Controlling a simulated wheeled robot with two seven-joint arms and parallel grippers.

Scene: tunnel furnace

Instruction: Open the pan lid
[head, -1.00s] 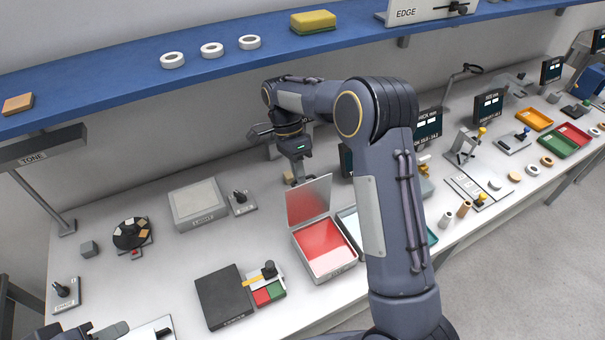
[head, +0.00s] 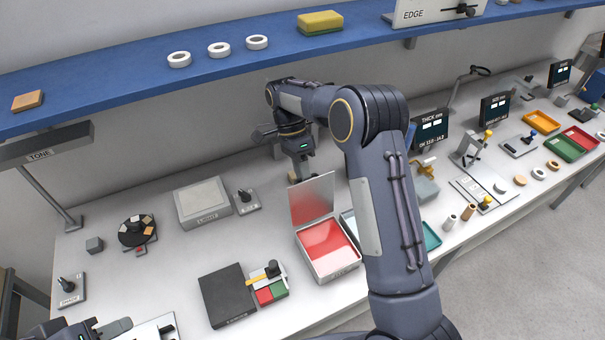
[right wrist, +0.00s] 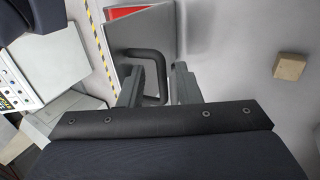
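The pan (head: 328,266) is a pale square box with a red inside, in the middle of the table in the head view. Its lid (head: 312,200) stands raised, roughly upright, at the pan's back edge. My right gripper (head: 299,173) is just behind the lid, its fingertips partly hidden. In the right wrist view the lid (right wrist: 128,38) carries a black U-shaped handle (right wrist: 152,68). My right gripper's fingers (right wrist: 157,84) are apart, one on each side of the handle. My left gripper (head: 90,330) is at the bottom left edge, mostly cut off; its fingers are unclear.
A dark flat plate (head: 228,296) and a red-and-green block set (head: 268,291) lie left of the pan. A grey box (head: 202,200) stands further back. A small tan block (right wrist: 290,66) lies near the right gripper. The blue shelf (head: 130,92) runs above the table.

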